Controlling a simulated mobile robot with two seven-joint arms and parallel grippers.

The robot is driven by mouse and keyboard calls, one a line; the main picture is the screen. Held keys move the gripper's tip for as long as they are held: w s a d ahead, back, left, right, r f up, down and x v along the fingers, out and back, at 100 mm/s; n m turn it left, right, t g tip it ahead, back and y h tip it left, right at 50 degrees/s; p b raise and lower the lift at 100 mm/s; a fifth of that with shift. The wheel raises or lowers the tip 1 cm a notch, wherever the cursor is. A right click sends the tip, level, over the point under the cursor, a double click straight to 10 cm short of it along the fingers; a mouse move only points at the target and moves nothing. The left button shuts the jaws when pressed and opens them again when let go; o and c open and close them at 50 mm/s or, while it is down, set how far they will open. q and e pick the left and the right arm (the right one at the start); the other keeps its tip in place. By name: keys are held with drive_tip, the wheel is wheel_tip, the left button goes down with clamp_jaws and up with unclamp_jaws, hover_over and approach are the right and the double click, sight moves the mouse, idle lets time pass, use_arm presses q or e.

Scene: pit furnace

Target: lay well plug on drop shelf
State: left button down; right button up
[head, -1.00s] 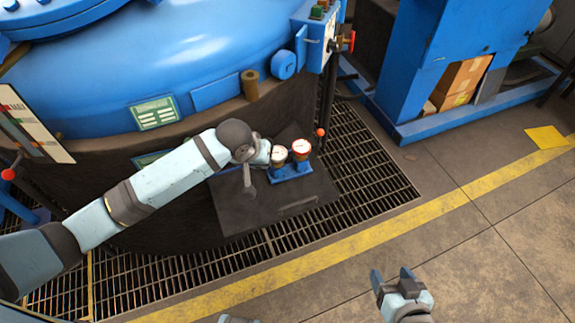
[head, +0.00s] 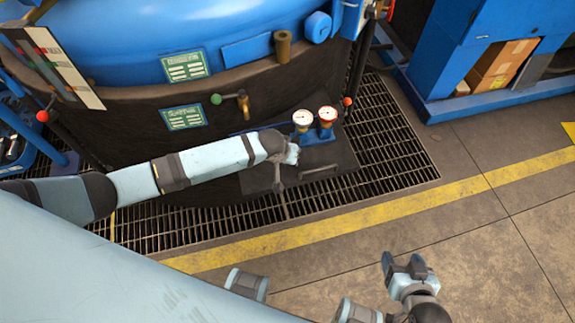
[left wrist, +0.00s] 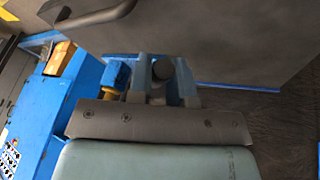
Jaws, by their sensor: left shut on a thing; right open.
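My left gripper (head: 293,152) is shut on a dark piece, which I take to be the well plug (head: 280,188). A flat dark plate with a bar handle, apparently the drop shelf (head: 345,160), lies behind and below the gripper. I cannot tell whether the plug touches it. My right gripper (head: 403,266) is open and empty above the floor at the lower right.
Two round gauges (head: 315,118) on a blue base stand just behind the left gripper. The blue furnace (head: 130,40) fills the back. A brass tap (head: 243,103) juts from its dark side. Floor grating (head: 400,150) surrounds the plate, and the floor at right is clear.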

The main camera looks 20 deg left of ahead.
sight(291, 168)
use_arm(q)
wheel_tip(291, 168, down, 4)
drive_tip(key=shift+r+b, duration=0.2)
drive_tip(key=shift+b, duration=0.15)
drive_tip(key=shift+f, duration=0.35)
drive_tip(key=shift+f, duration=0.1)
drive_tip(key=c, duration=1.1)
unclamp_jaws()
drive_tip(key=shift+o, duration=0.2)
